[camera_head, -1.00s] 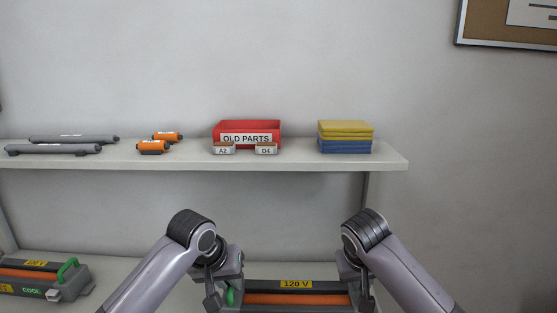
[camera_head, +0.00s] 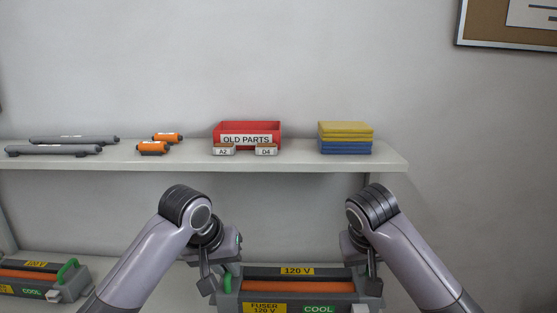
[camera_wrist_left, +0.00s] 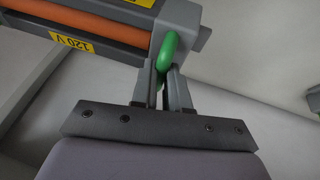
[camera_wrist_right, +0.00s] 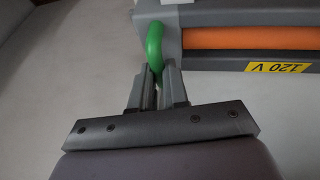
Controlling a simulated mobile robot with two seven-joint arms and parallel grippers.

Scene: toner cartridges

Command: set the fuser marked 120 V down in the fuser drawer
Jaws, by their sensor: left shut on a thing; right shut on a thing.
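The fuser marked 120 V (camera_head: 297,286) is a long grey unit with an orange roller and yellow and green labels, at the bottom middle of the head view. My left gripper (camera_wrist_left: 166,76) is shut on the green handle (camera_wrist_left: 167,50) at one end of it. My right gripper (camera_wrist_right: 157,78) is shut on the green handle (camera_wrist_right: 154,42) at the other end. The fuser hangs between the two grippers and looks about level. What is below it is cut off, and I see no fuser drawer in these views.
The upper shelf (camera_head: 300,163) holds grey rollers (camera_head: 60,149), orange cartridges (camera_head: 153,147), a red OLD PARTS bin (camera_head: 265,128) and stacked yellow and blue items (camera_head: 345,138).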

